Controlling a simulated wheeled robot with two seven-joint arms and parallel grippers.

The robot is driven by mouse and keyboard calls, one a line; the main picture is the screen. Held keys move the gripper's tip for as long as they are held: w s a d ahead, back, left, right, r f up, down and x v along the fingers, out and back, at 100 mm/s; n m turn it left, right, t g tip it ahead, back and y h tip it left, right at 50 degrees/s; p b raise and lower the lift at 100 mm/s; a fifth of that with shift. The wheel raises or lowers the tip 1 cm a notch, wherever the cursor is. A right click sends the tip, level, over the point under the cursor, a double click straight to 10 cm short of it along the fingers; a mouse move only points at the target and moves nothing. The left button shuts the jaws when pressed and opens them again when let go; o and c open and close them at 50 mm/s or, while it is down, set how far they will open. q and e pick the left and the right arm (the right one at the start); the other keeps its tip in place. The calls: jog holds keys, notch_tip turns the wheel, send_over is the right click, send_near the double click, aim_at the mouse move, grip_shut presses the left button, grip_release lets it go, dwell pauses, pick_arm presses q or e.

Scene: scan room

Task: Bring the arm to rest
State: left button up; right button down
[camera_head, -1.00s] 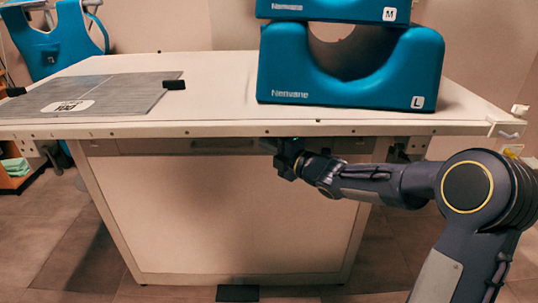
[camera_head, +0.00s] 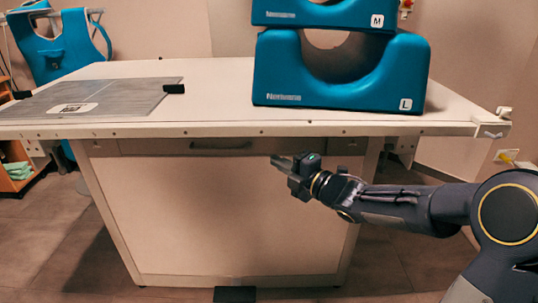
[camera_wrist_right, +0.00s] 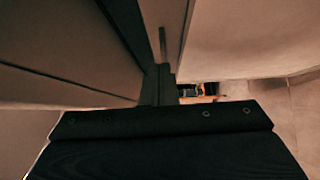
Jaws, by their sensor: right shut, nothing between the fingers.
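My right arm comes in from the right in the head view. Its gripper (camera_head: 281,162) is below the front edge of the table (camera_head: 215,80), before the cabinet front, and points left. It is shut and empty. In the right wrist view the dark gripper body (camera_wrist_right: 165,125) fills the lower part, with the pale cabinet side and a drawer handle close by. My left gripper does not show in the head view.
Blue head supports marked L (camera_head: 340,90) and M (camera_head: 330,12) are stacked on the table. A grey plate (camera_head: 110,95) lies at the table's left. A blue vest (camera_head: 58,48) hangs behind. Floor is open in front of the cabinet.

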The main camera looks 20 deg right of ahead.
jog(key=s+d+f+m+g+h, duration=0.25)
jog(key=s+d+m+h, duration=0.65)
jog(key=s+m, duration=0.5)
jog(key=s+a+f+m+g+y, duration=0.1)
jog(key=s+a+f+m+g, duration=0.1)
jog(key=s+a+m, duration=0.3)
jog(key=s+a+f+m+g+y, duration=0.1)
jog(key=s+f+m+g, duration=0.15)
jog(key=s, duration=0.45)
jog(key=s+a+f+m+g+y, duration=0.2)
jog(key=s+a+f+m+g, duration=0.15)
jog(key=s, duration=0.35)
notch_tip(320, 180, up, 34)
jog(key=p, duration=3.4)
jog(key=shift+s, duration=0.35)
jog(key=shift+d+r, duration=0.1)
